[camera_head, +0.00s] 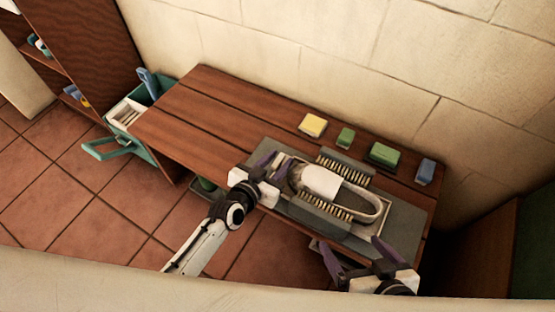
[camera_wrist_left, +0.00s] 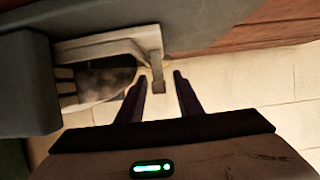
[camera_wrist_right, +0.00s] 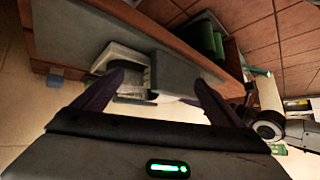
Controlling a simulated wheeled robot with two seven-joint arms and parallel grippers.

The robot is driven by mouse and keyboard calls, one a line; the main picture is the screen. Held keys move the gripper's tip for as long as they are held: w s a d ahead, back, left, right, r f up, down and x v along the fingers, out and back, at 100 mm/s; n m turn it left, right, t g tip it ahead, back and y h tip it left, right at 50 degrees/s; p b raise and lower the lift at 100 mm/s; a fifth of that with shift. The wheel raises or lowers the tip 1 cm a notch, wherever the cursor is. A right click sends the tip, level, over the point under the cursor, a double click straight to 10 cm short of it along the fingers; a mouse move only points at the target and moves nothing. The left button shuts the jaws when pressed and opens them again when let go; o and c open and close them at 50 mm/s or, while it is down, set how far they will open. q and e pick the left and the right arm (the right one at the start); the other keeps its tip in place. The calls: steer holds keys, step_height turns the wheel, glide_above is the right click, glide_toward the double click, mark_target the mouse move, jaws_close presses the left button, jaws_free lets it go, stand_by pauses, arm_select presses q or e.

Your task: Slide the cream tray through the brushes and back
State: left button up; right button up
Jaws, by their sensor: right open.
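The cream tray (camera_head: 378,213) is a long frame lying on a grey board (camera_head: 408,225) on the wooden table. It lies between two brush rows, the far brush (camera_head: 345,167) and the near brush (camera_head: 318,208). A pale block (camera_head: 321,182) covers its middle. My left gripper (camera_head: 274,172) is at the tray's left end. In the left wrist view, its fingers (camera_wrist_left: 159,77) stand apart on either side of a cream tab (camera_wrist_left: 157,85), with gaps showing. My right gripper (camera_head: 352,252) is open and empty off the table's near edge, by the tray's right end.
A yellow block (camera_head: 312,125), a small green block (camera_head: 346,138), a larger green block (camera_head: 384,155) and a blue block (camera_head: 426,172) line the table's wall side. A teal crate (camera_head: 150,153) stands left of the table. The table's left half (camera_head: 195,110) is clear.

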arm_select(q)
steer(key=shift+r, duration=0.1)
arm_select(e)
steer(key=shift+r, duration=0.15)
arm_select(q)
steer(key=shift+s+a+r, duration=0.15)
steer(key=shift+s+r, duration=0.05)
steer(key=shift+s, duration=0.1)
arm_select(e)
steer(key=shift+r, duration=0.15)
arm_select(q)
steer(key=p+v, duration=0.3)
steer(key=v, duration=0.6)
steer(key=shift+s, duration=0.3)
arm_select(e)
steer(key=shift+s+d+r, duration=0.1)
steer(key=shift+d+r, duration=0.15)
steer(key=shift+r, duration=0.15)
arm_select(q)
steer(key=shift+a, duration=0.1)
